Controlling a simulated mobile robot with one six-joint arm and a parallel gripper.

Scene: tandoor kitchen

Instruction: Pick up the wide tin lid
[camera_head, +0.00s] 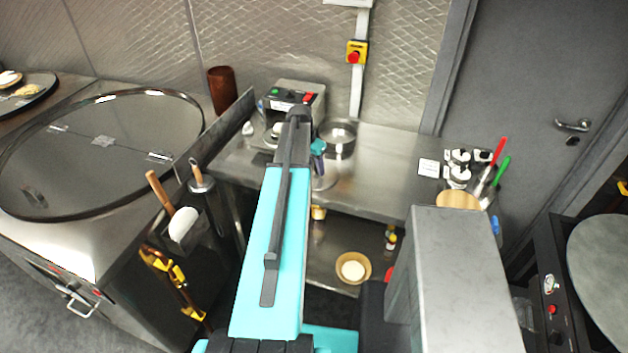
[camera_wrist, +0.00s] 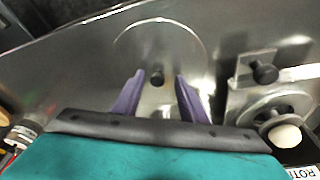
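The wide tin lid (camera_wrist: 190,42) is a broad, flat, shiny metal disc with a dark round knob (camera_wrist: 157,77). It lies on the steel counter in the wrist view. In the head view a round metal edge that looks like the lid (camera_head: 329,180) shows beside my arm, which hides much of it. My gripper (camera_wrist: 157,82) is open, with one purple finger on each side of the knob and a gap to each. I cannot tell how far the fingertips are above the lid. In the head view, my gripper (camera_head: 318,149) is over the counter.
A square plate with a dark knob (camera_wrist: 264,72) and a white ball (camera_wrist: 285,136) are right in the wrist view.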

